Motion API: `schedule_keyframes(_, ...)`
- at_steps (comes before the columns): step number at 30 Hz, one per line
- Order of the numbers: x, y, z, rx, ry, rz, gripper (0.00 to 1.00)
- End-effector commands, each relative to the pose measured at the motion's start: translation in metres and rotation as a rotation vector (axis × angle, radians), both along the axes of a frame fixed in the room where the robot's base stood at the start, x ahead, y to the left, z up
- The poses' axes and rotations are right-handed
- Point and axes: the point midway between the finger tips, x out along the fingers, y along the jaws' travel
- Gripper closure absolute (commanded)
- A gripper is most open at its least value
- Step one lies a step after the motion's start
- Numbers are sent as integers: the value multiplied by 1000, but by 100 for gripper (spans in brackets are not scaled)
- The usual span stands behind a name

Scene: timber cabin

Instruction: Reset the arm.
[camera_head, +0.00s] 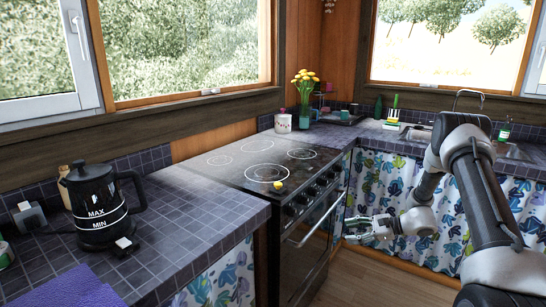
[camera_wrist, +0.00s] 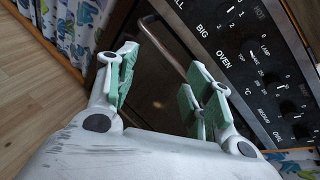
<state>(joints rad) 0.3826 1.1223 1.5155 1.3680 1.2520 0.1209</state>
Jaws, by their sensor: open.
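My gripper (camera_head: 368,229) is in front of the stove's right side, beside the patterned curtain in the head view. In the wrist view my gripper (camera_wrist: 160,90) has its green-padded fingers spread apart with nothing between them. The stove (camera_head: 318,222) has a black glass top and a row of knobs. Its control panel (camera_wrist: 245,50) and oven handle (camera_wrist: 165,45) fill much of the wrist view, close beyond the fingers. I cannot tell whether the fingers touch the stove.
A small yellow item (camera_head: 279,186) lies near the stovetop's front edge. A black kettle (camera_head: 98,205) and purple cloth (camera_head: 70,290) are on the left tiled counter. A flower vase (camera_head: 305,118) and white canister (camera_head: 283,123) stand behind. Wooden floor (camera_head: 365,280) is clear below.

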Motion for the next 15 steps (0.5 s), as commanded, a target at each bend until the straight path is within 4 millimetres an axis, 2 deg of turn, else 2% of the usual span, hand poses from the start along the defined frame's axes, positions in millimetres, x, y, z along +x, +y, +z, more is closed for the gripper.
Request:
schedule_keyframes(3, -50, -2, 19, -124, 14, 155, 48)
schedule_keyframes(8, -109, -10, 60, -290, -6, 361, 48)
schedule_keyframes(15, -201, -32, 147, -591, -113, 703, 48)
